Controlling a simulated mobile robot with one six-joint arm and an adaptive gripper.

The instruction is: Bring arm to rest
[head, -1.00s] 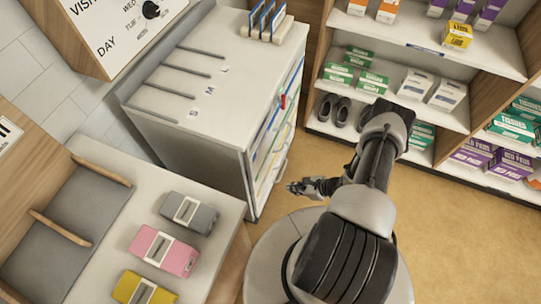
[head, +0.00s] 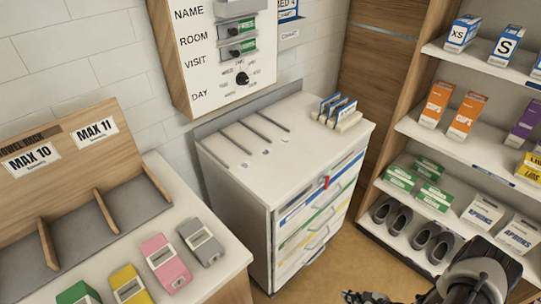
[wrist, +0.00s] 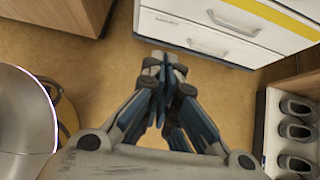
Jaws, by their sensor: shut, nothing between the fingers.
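My gripper (wrist: 163,66) is shut and empty in the wrist view, its fingertips together above the tan floor. The white drawer fronts (wrist: 205,35) of the cabinet lie beyond the fingertips, and I cannot tell the exact gap. In the head view only the top of my gripper (head: 368,297) shows at the bottom edge, in front of the cabinet (head: 245,200). My arm is folded low at the bottom right there, and most of it is cut off by the frame.
The shelf unit (head: 410,130) with boxes and dark shoes (head: 398,222) stands at the right. A counter (head: 225,262) with several coloured packs and a wooden rack (head: 75,165) is at the left. Bare floor (head: 345,262) shows between cabinet and shelves.

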